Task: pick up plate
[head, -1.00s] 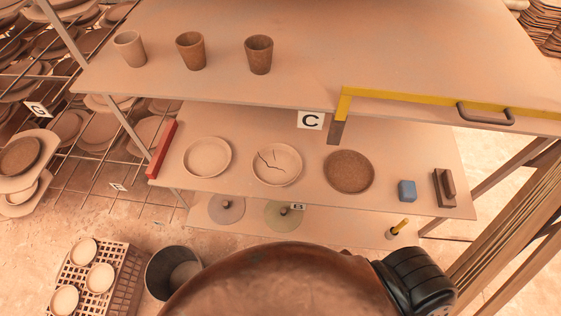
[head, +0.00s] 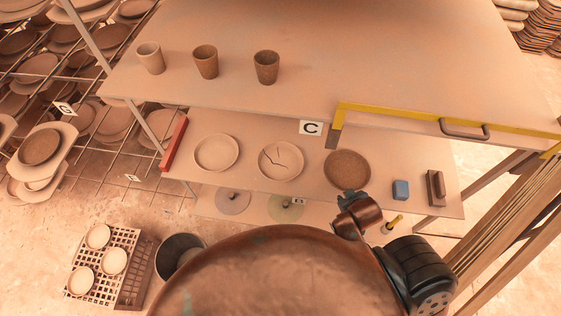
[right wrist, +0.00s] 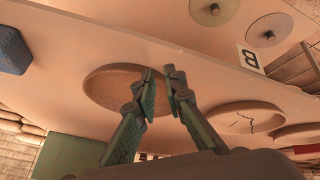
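Three plates lie in a row on the middle shelf: a pale whole plate (head: 216,152), a pale cracked plate (head: 281,161) and a brown speckled plate (head: 347,170). My right gripper (head: 350,197) is at the front edge of the brown plate in the head view. The brown plate (right wrist: 108,82) shows behind the fingers; contact cannot be told. The cracked plate (right wrist: 245,118) is to their right. My left gripper is out of view.
A blue block (head: 400,190) and a brown handled block (head: 435,188) stand right of the plates. The upper board (head: 300,60) with several cups overhangs the shelf's back. A red bar (head: 174,143) lies at the shelf's left end. A crate (head: 130,262) with small plates stands on the floor.

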